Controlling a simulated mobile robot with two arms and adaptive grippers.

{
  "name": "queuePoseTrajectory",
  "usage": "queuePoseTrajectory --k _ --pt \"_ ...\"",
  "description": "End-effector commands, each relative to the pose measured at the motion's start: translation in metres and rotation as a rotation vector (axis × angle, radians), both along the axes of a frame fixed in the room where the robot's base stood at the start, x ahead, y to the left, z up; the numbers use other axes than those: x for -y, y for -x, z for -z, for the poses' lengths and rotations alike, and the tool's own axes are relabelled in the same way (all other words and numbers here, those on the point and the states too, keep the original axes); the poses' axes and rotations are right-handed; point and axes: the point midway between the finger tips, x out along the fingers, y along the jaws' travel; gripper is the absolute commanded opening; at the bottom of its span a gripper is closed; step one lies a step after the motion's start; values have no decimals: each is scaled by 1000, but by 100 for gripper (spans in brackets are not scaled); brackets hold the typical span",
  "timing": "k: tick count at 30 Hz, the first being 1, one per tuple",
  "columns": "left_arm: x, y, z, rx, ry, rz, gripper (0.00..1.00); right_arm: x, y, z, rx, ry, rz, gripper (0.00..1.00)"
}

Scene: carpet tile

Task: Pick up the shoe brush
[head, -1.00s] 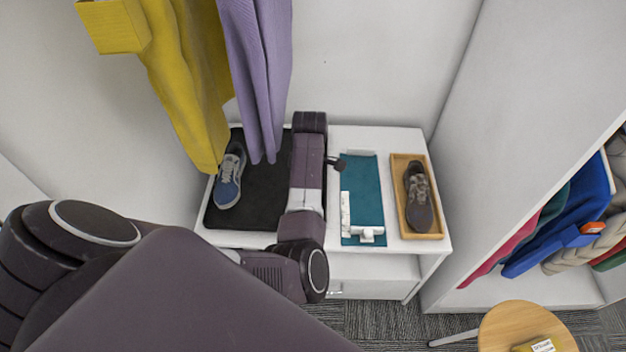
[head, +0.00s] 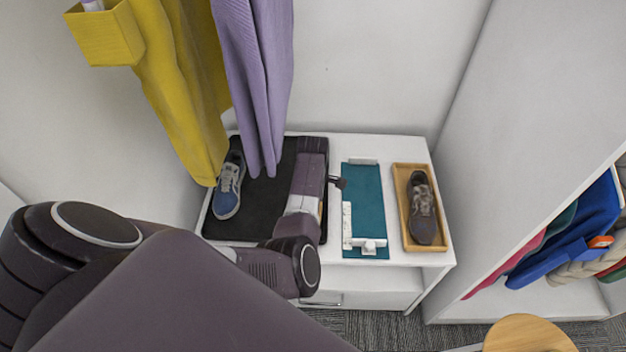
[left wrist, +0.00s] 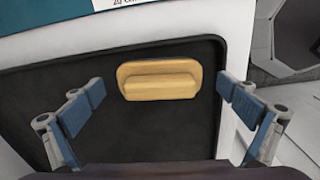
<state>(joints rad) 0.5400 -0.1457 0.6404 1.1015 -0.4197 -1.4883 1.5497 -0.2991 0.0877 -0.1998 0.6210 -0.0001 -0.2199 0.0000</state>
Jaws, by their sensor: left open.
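The shoe brush (left wrist: 160,80) is a tan block with a raised grip along its top. In the left wrist view it lies on the black tray (left wrist: 190,135), near the tray's far edge. My left gripper (left wrist: 161,90) is open, with one blue-padded finger on each side of the brush. Neither finger touches it. In the head view my left arm reaches over the right part of the black tray (head: 262,205) and hides the gripper and most of what is under it. My right gripper is not in view.
A blue shoe (head: 228,187) lies on the tray's left. To the right are a teal mat (head: 368,205) with white pieces and a wooden tray (head: 402,238) holding a dark shoe (head: 422,210). Yellow (head: 185,100) and purple (head: 255,80) garments hang above the tray.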

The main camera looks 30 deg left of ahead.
Motion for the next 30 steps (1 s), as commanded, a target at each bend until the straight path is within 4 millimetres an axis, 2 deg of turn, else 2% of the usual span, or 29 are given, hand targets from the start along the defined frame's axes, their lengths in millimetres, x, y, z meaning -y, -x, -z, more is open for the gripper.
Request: queuePoseTrajectory --k 6,19,30 --pt "0 0 0 0 0 0 99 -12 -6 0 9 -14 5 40" --pt "0 0 0 0 0 0 53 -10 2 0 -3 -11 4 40" --pt "-2 0 -4 0 0 1 53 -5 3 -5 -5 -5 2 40"
